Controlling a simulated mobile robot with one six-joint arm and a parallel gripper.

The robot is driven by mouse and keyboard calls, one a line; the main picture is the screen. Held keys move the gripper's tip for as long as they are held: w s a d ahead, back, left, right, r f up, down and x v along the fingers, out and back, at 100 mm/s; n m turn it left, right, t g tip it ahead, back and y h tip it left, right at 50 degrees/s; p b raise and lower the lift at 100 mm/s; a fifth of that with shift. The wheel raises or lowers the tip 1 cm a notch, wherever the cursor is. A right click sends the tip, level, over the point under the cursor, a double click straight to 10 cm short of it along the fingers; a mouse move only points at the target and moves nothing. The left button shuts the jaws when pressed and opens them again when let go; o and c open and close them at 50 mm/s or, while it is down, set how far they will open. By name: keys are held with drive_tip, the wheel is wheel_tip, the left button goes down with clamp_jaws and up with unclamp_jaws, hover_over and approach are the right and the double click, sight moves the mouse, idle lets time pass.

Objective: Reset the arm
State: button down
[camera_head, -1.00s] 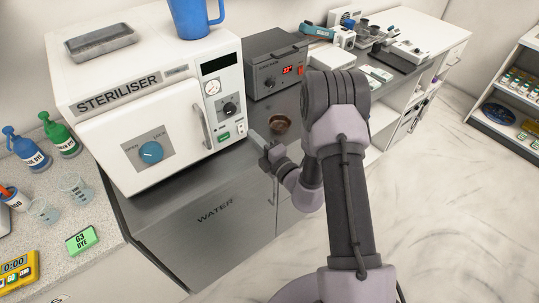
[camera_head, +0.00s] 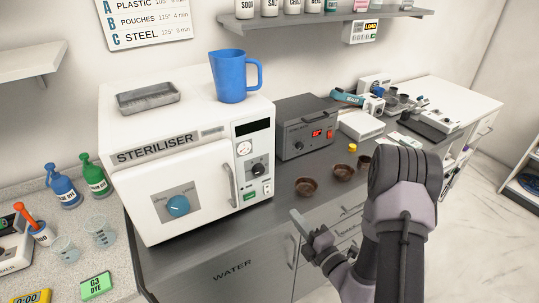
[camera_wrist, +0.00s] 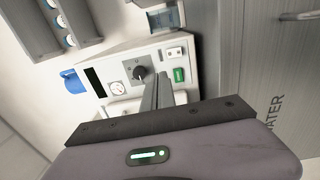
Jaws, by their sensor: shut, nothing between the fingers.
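My gripper (camera_head: 297,216) is in front of the counter's front edge, to the right of the white steriliser (camera_head: 160,205). Its fingers are shut with nothing between them. In the wrist view my gripper (camera_wrist: 155,90) points toward the steriliser's control panel (camera_wrist: 120,72), with its knob, gauge and green switch. My arm is bent and takes up the lower right of the head view. I cannot tell how far the fingertips are from the panel.
A blue jug (camera_head: 231,78) and a grey tray (camera_head: 148,98) stand on the steriliser. Brown bowls (camera_head: 306,186) sit on the counter near my gripper, with a dark grey device (camera_head: 305,130) behind. Dye bottles (camera_head: 62,188) and beakers (camera_head: 100,232) are at left. Open floor lies at right.

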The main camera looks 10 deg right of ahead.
drive_tip(key=s+a+r+n+g+y+b, duration=0.1)
drive_tip(key=s+a+r+n+g+y, duration=0.5)
drive_tip(key=a+n, duration=0.45)
drive_tip(key=s+a+r+n+g+y+b, duration=0.1)
drive_tip(key=s+a+r+n+g+y, duration=0.3)
drive_tip(key=s+a+r+n+g, duration=0.6)
drive_tip(key=s+d+f+n+g+h+b, duration=0.2)
drive_tip(key=s+f+n+h, duration=0.4)
drive_tip(key=n, duration=0.9)
drive_tip(key=s+d+r+n+t+h, duration=0.2)
drive_tip(key=d+r+n+t+h, duration=0.2)
drive_tip(key=d+n+t+h, duration=0.2)
drive_tip(key=d+n+h, duration=0.2)
drive_tip(key=d+n, duration=0.2)
drive_tip(key=shift+d+r+b, duration=0.2)
drive_tip(key=shift+r+b, duration=0.1)
drive_tip(key=shift+b, duration=0.05)
drive_tip(key=shift+n, duration=0.25)
